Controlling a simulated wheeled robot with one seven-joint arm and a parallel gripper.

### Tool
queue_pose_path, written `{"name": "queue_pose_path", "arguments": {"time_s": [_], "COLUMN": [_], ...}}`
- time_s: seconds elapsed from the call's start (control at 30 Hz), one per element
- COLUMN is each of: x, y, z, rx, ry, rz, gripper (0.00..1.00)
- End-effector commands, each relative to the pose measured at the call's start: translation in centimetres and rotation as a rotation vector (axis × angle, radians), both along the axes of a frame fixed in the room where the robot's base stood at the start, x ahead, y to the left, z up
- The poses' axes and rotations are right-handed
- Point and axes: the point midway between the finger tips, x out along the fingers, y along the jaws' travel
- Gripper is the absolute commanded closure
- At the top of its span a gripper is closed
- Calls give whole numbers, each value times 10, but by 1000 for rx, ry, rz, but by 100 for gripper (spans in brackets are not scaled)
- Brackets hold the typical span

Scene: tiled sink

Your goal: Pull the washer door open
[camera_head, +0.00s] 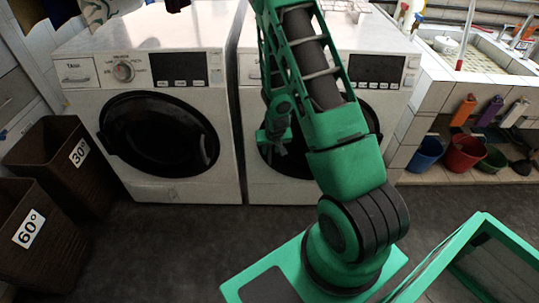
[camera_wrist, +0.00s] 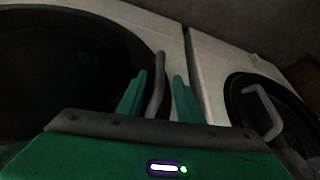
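The right washer (camera_head: 252,178) is white with a round dark door (camera_head: 375,125), largely hidden behind my arm in the head view. My gripper (camera_head: 279,149) is at the left edge of this door. In the wrist view its two green fingers (camera_wrist: 159,95) stand apart. A dark bar handle (camera_wrist: 158,65) runs between them, beside the big dark door at the left of that view. I see small gaps on both sides of the handle, so the fingers do not look closed on it. The door looks shut, though my arm hides much of it.
A left washer (camera_head: 215,100) with a shut round door stands close beside; its door handle (camera_wrist: 268,112) shows in the wrist view. Brown baskets (camera_head: 75,165) stand at the far left. A tiled sink with buckets (camera_head: 465,153) below is at the right. Floor before the left washer is clear.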

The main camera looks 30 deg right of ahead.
Motion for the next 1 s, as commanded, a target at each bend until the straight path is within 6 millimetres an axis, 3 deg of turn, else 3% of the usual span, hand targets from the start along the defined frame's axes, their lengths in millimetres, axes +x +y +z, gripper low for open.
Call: {"name": "queue_pose_path", "arguments": {"time_s": [0.2,0.4,0.8,0.83,0.97,1.0], "x": [11,18,20,20,20,20], "y": [-5,-8,-8,-8,-8,-8], "z": [-31,-48,-53,-53,-52,-52], "rx": [0,-1,-1,0,0,0], "ry": [2,1,-1,0,0,0], "rz": [1,1,1,1,1,1], "gripper": [67,67,67,70,100,100]}}
